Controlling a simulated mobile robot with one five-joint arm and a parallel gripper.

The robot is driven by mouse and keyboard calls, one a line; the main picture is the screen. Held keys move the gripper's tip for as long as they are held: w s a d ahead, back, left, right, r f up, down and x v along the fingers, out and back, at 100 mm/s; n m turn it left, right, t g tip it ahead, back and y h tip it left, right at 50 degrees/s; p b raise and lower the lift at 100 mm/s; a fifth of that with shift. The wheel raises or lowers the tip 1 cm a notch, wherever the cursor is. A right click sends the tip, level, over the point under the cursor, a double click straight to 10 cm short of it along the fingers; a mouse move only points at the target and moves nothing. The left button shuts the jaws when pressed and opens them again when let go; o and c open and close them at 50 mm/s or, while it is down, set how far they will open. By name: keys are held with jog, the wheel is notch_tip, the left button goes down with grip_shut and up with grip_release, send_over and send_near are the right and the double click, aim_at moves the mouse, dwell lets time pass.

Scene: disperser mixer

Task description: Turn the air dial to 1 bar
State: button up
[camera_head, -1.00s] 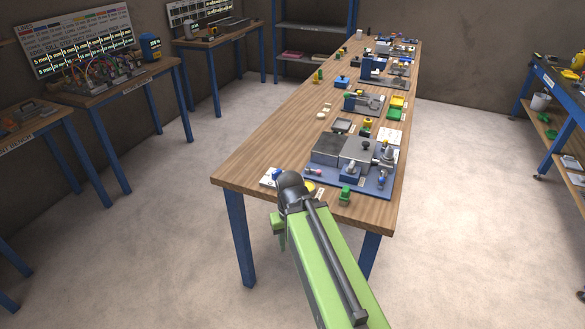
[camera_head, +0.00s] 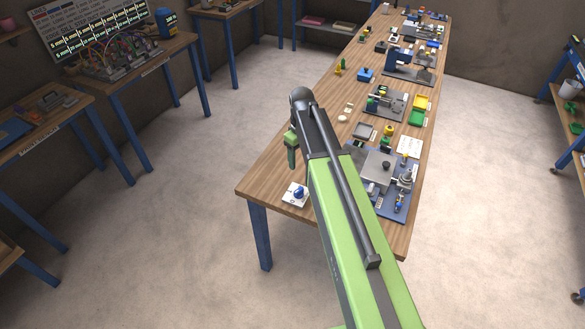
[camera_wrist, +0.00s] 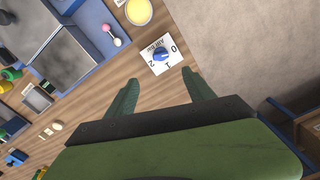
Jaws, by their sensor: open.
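The air dial is a blue knob (camera_head: 298,193) on a white square plate (camera_head: 289,199) at the near left corner of the wooden table. In the wrist view the knob (camera_wrist: 161,54) sits mid-plate, with marks 0, 1 and 2 around it; which mark it points to is too small to tell. My gripper (camera_head: 292,150) is above the table, beyond the dial in the head view. In the wrist view its two green fingers (camera_wrist: 160,75) are apart and empty, with the dial ahead of the gap between them.
The wooden table (camera_head: 270,168) is bare around the dial's left side. A blue-based machine (camera_head: 388,205) stands to the right, partly behind my arm. In the wrist view a cup of yellow stuff (camera_wrist: 139,11) and a pink-tipped lever (camera_wrist: 105,29) are near the dial. Floor lies beyond the table edge.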

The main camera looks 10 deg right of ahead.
aim_at(299, 190)
notch_tip(299, 190, down, 18)
jog(key=b, duration=1.8)
jog(key=shift+a+r, duration=0.15)
jog(key=shift+r, duration=0.2)
grip_shut()
